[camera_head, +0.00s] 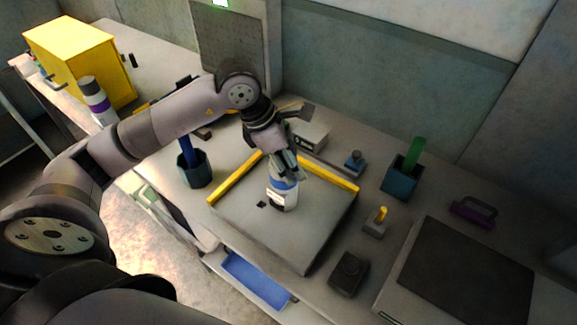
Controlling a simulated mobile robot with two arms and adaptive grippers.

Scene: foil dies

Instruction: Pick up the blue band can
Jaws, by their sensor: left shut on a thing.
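The blue band can (282,198) is a white can with a blue band. It stands upright on, or just above, the grey square plate (299,245) with yellow strips along its back edges. My left gripper (285,172) reaches down over the can from above and is shut on its upper part. The fingers hide the can's top. I cannot tell whether the can touches the plate. My right gripper is not in view.
A can with a purple band (97,101) stands by the yellow cabinet (75,55) at the left. Dark cups (194,169) and (399,181) hold tools. A black block (348,273) lies right of the plate. An open drawer (254,281) juts out below.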

